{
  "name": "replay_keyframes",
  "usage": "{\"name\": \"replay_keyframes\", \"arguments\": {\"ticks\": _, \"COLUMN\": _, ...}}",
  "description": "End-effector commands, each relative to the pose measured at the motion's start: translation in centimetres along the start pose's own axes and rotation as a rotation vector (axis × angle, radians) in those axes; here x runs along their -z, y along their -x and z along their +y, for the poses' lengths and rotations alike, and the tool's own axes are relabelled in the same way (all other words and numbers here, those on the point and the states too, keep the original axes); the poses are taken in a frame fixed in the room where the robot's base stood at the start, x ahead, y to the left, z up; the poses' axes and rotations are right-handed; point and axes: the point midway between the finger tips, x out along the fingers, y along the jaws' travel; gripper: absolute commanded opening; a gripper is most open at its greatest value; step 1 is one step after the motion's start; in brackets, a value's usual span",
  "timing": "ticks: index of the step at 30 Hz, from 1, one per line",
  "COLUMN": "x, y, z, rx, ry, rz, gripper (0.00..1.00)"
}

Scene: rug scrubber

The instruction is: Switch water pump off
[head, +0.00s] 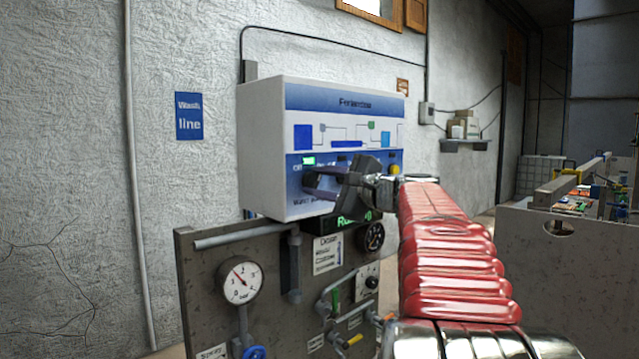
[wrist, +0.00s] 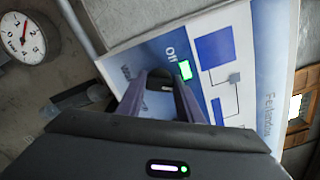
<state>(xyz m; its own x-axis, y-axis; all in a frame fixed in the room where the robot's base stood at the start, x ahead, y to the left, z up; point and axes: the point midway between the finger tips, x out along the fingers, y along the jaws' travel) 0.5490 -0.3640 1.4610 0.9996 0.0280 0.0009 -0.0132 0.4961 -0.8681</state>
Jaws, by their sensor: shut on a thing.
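The white control box (head: 262,150) with a blue and white front panel hangs on the wall. My gripper (head: 318,183) is at the lower left of this panel, its fingers against the panel face. In the wrist view the fingertips (wrist: 160,82) are shut on a small dark switch (wrist: 160,75), mostly hidden between them. A lit green indicator (head: 308,161) sits just above the fingers; in the wrist view the lit indicator (wrist: 185,70) is beside the word "Off". Lettering below the fingers looks like "Water pump" but is partly covered.
A grey board below the box carries a pressure gauge (head: 240,283), pipes and a blue valve handle (head: 254,353). A dark display (head: 352,219) with green text is partly hidden by my arm. A yellow button (head: 394,169) is right of my gripper.

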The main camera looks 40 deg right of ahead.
Motion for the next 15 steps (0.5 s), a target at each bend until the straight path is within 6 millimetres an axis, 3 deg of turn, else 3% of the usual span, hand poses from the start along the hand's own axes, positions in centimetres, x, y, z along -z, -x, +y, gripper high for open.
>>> {"name": "replay_keyframes", "arguments": {"ticks": 15, "x": 0.05, "y": 0.01, "z": 0.45, "rx": -0.005, "ry": 0.199, "rz": 0.002, "gripper": 0.1}}
